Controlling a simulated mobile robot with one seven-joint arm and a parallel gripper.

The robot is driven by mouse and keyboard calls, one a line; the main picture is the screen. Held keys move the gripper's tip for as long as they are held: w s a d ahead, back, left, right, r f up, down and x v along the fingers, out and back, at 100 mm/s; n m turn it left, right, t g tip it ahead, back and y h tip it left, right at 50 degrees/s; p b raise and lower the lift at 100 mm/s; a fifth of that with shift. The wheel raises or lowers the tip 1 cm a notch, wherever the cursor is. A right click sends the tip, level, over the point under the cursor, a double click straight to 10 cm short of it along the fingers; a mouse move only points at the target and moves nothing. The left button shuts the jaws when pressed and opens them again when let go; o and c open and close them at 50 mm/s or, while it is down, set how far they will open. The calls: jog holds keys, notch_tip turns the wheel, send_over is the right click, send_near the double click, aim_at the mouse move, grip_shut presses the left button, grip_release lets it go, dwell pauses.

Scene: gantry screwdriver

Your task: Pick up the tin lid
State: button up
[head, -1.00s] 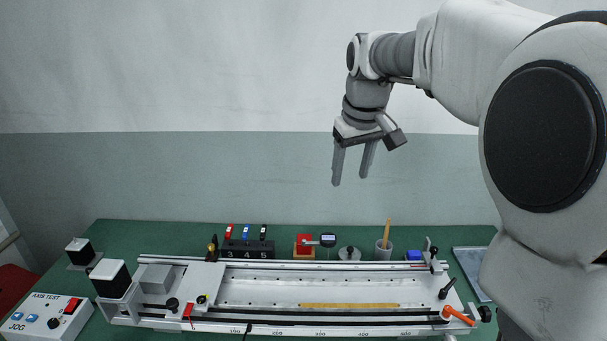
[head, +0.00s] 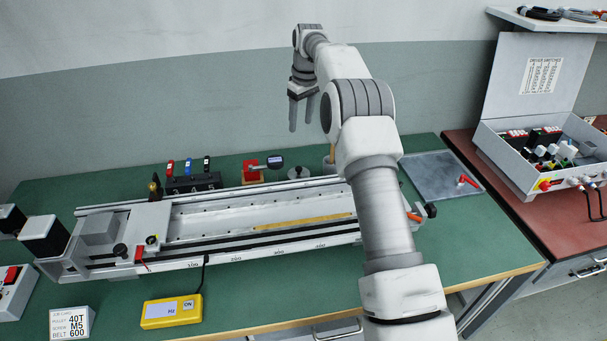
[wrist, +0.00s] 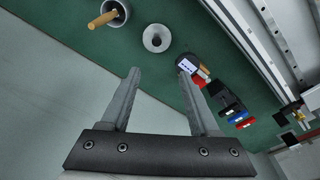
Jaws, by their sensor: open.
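A small round grey metal piece with a knob, which looks like the tin lid (head: 298,172), sits on the green bench behind the long rail gantry. In the wrist view this lid (wrist: 156,38) lies beyond the fingertips, between a cup with a wooden-handled tool and a dial gauge. My gripper (head: 301,126) is open and empty, high above the back of the bench. In the wrist view its two fingers (wrist: 159,75) are spread with nothing between them.
The cup (wrist: 111,14) and the dial gauge (wrist: 190,62) stand on either side of the lid. The gantry (head: 200,213) runs along its front. A grey plate (head: 440,172) lies at the bench's right, with an open metal box (head: 500,150) beyond. A wall rises behind.

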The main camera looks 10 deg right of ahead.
jog(key=b, duration=0.2)
send_over(299, 168)
jog(key=f, duration=1.2)
jog(key=shift+s+a+f, duration=0.1)
jog(key=shift+s+f, duration=0.25)
jog(key=shift+w+f+b, duration=0.2)
jog(key=shift+f+b, duration=0.05)
jog(key=shift+f, duration=1.1)
jog(key=shift+w+f+b, duration=0.15)
jog(key=shift+f+b, duration=0.05)
jog(key=shift+f, duration=1.1)
grip_shut()
